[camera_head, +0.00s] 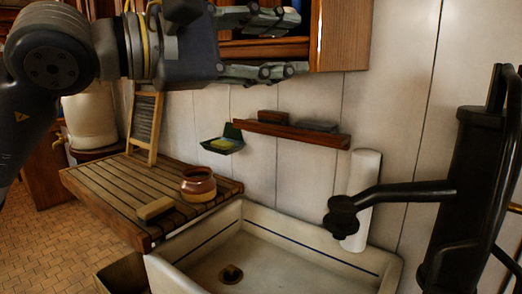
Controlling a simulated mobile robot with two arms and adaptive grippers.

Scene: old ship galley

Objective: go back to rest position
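My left gripper (262,45) is at the top of the head view, in front of the wooden wall cupboard. Its two fingers lie one above the other, spread apart and pointing right, with a clear gap between them and nothing in it. My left arm comes in from the upper left and covers part of the cupboard and the wall. My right gripper does not show.
Below stand a wooden slatted drainboard (95,185) with a brown pot (198,187) and a small block (155,208), and a white sink (290,228). A wall shelf (290,134), soap holder (224,143), paper roll (362,195) and black pump (460,190) stand nearby.

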